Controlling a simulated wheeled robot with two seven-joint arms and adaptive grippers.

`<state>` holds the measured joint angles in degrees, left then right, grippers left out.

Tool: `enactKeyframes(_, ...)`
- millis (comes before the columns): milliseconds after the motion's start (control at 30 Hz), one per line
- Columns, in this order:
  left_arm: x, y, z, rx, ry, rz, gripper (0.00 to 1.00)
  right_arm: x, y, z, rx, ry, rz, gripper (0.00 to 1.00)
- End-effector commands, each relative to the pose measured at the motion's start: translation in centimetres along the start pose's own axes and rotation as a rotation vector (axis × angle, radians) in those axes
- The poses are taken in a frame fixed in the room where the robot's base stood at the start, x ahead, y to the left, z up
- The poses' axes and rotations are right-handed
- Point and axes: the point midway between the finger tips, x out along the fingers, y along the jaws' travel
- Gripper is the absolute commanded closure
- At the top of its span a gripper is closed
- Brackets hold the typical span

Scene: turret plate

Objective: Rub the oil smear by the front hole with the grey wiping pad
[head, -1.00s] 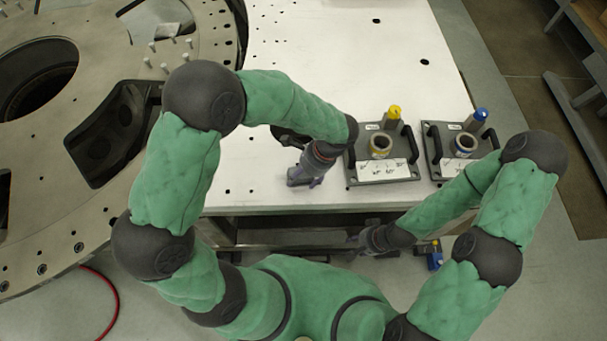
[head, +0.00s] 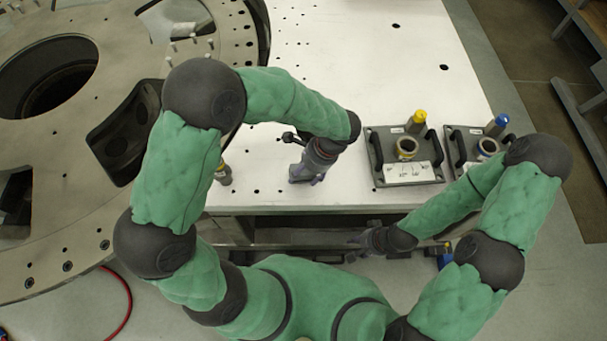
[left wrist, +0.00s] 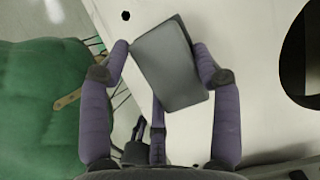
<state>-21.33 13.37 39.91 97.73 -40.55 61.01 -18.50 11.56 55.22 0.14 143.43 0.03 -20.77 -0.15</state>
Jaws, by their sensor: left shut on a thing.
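My left gripper (head: 308,176) is over the white table (head: 330,30), near its front edge. In the left wrist view, its fingers (left wrist: 165,75) are shut on the grey wiping pad (left wrist: 168,62), a flat dark rectangle held at a tilt. A large dark round hole (left wrist: 304,55) shows at the right of that view, with the pad to its left and apart from it. I cannot make out an oil smear in any view. My right gripper (head: 368,240) is low in front of the table edge, and its fingers are too small to read.
Two grey fixtures with handles stand to the right, one with a yellow-capped post (head: 418,120), one with a blue-capped post (head: 498,124). The large turret plate (head: 60,185) fills the left. The far table is mostly clear.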

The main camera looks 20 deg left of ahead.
Motion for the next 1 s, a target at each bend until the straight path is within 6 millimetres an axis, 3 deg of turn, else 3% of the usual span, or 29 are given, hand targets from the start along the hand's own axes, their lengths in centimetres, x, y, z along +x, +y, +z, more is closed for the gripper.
enactKeyframes(600,-5.2,-0.1,1.7,-0.004,-0.004,0.005,0.67,-4.3,-1.5,0.2,0.001,0.0,0.0,0.6)
enactKeyframes(1000,-5.3,-0.1,1.8,-0.005,-0.004,0.007,0.67,-4.4,-1.5,0.2,0.001,0.0,0.0,0.6)
